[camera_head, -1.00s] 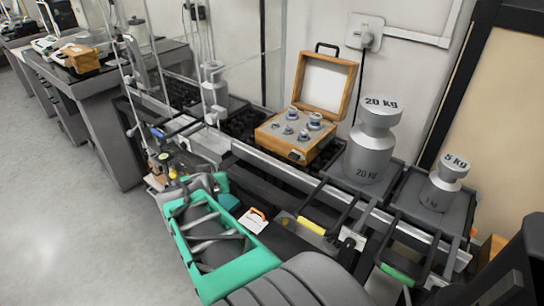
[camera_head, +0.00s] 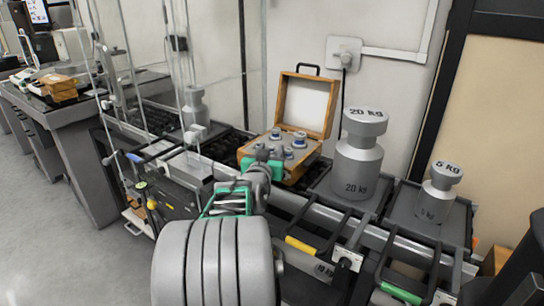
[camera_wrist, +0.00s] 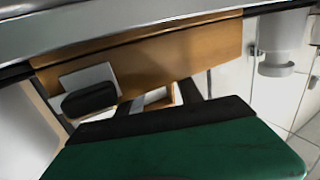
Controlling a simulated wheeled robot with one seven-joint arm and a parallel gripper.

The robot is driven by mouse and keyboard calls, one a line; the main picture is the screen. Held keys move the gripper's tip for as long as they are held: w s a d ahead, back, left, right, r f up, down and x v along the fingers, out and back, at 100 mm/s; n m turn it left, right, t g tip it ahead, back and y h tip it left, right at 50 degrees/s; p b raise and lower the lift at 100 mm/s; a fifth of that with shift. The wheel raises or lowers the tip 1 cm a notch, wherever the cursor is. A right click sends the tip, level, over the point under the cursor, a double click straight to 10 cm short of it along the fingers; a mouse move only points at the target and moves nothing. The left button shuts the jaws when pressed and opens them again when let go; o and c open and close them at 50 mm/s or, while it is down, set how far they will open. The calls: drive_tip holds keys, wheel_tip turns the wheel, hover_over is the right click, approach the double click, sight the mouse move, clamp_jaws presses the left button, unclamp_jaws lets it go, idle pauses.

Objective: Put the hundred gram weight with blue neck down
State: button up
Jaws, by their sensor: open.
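The open wooden case (camera_head: 309,163) stands on the bench and holds several small metal weights, some with blue necks, such as one at its right (camera_head: 299,140). I cannot tell which is the hundred gram weight with blue neck. My gripper (camera_head: 264,156), green with dark fingertips, is open at the front left of the case and hides part of its front. I see no weight between its fingers, though the tips are small and partly hidden. In the wrist view the gripper's green part fills the bottom, with the case's wooden side (camera_wrist: 190,55) and dark latch (camera_wrist: 90,99) beyond.
A large 20 kg weight (camera_head: 358,165) and a 5 kg weight (camera_head: 435,195) stand on plates right of the case. Thin upright rods and another metal weight (camera_head: 195,108) stand to the left. A metal rail with handles (camera_head: 300,246) runs along the bench front.

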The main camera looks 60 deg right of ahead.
drive_tip(key=shift+w+d, duration=0.1)
drive_tip(key=shift+d, duration=0.25)
clamp_jaws()
idle(0.4)
